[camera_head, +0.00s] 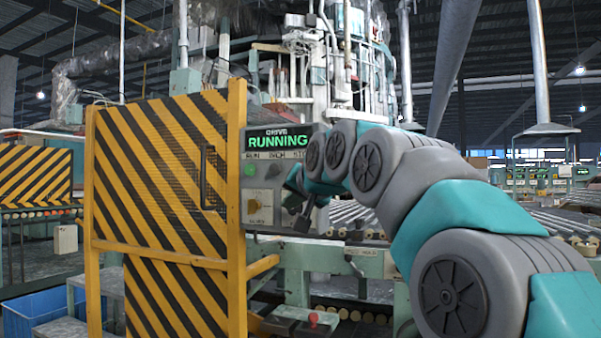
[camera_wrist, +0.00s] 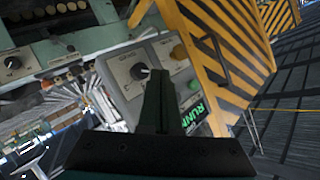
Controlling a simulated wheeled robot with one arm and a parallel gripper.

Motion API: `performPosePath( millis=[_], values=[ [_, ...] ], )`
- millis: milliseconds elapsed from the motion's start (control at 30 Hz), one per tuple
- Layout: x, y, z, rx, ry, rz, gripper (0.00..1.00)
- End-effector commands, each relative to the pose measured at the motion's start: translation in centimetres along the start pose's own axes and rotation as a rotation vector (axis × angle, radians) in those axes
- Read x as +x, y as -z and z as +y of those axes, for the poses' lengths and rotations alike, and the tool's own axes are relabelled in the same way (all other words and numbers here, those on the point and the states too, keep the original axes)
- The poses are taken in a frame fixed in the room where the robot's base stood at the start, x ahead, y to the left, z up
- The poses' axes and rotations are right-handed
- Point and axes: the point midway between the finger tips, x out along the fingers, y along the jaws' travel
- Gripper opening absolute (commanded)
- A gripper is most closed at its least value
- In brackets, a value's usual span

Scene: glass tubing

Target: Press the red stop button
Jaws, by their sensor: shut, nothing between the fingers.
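The control panel (camera_head: 262,190) carries a lit green display (camera_head: 279,141) reading RUNNING, with RUN, INCH and a partly covered third label below it. A green button (camera_head: 250,170) and a dark button (camera_head: 273,171) show; the place below the third label is hidden by my arm. No red stop button is visible on the panel in either view. My gripper (camera_head: 303,222) is shut and empty in front of the panel's right part. In the wrist view, my shut fingers (camera_wrist: 159,78) point at the panel face (camera_wrist: 125,85), beside a dial knob (camera_wrist: 139,71); contact cannot be told.
A yellow-and-black striped guard door (camera_head: 165,190) with a handle and yellow posts stands left of the panel. A small red knob (camera_head: 312,319) shows near the bottom. Glass tubes on rollers (camera_head: 355,215) lie behind my arm.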

Motion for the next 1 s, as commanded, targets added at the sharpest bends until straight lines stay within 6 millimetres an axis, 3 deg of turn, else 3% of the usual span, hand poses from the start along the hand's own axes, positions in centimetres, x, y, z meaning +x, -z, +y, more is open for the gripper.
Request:
performPosePath(
  millis=[100,300,767,1000],
  values=[
    [-0.2,2.8,-2.5,0.029,0.059,0.073,0.0],
    [-0.7,5.4,-4.6,0.063,0.116,0.143,0.0],
    [-0.8,6.0,-5.0,0.071,0.128,0.157,0.0],
    [0.1,7.0,-4.5,0.072,0.128,0.156,0.0]
  ],
)
